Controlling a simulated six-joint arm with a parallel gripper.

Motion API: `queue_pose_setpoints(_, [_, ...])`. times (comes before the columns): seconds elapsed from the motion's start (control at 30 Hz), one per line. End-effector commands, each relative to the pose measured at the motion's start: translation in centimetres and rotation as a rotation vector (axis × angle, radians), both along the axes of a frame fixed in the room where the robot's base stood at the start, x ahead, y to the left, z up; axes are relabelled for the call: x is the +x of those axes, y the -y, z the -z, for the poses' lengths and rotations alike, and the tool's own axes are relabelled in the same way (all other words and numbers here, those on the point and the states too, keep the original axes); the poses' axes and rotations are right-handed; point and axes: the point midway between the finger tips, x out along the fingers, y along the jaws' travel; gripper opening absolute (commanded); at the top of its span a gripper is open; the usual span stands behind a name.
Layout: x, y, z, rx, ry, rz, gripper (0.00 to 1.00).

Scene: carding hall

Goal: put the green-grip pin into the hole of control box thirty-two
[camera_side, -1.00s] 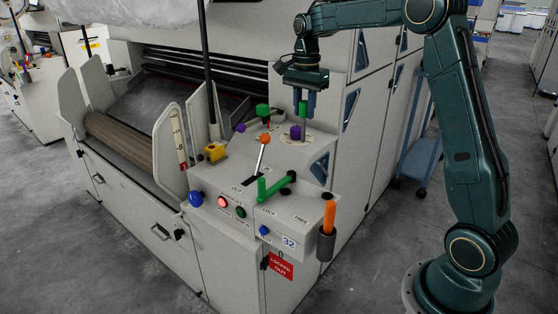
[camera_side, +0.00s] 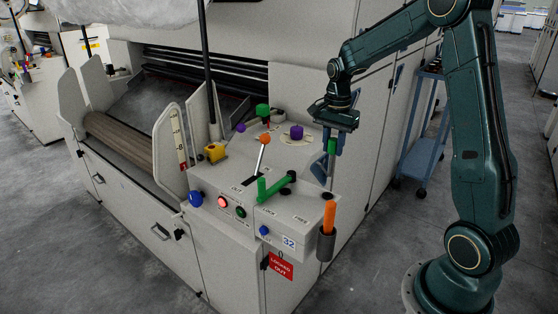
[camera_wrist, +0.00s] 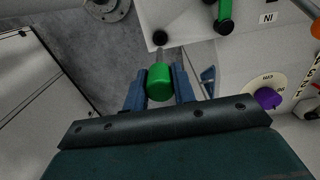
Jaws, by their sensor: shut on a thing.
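My gripper (camera_side: 335,140) is shut on the green grip of the pin (camera_side: 332,147), holding it upright over the front right corner of the control box (camera_side: 275,222), marked 32. In the wrist view, the green grip (camera_wrist: 160,83) sits between my two blue fingers, its thin metal shaft pointing at a dark round collar (camera_wrist: 159,38) on the box top. This dark collar also shows in the side view (camera_side: 327,196), just below the shaft. I cannot tell whether the tip touches or enters it.
A green lever (camera_side: 263,190) lies on the box, left of the collar. An orange-handled tool (camera_side: 330,216) stands in a dark holder on the box's right side. Behind are an orange-knobbed lever (camera_side: 265,139) and a purple knob (camera_side: 296,132). A blue cart (camera_side: 421,150) stands beyond.

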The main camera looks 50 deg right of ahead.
Motion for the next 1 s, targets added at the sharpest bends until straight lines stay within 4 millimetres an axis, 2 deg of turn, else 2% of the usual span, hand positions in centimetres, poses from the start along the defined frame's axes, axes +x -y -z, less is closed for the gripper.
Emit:
queue_pose_setpoints(0.47, [0.0,0.0,0.7,0.001,-0.001,0.000,0.03])
queue_pose_setpoints(1.0, [0.0,0.0,4.1,0.001,-0.002,0.000,0.03])
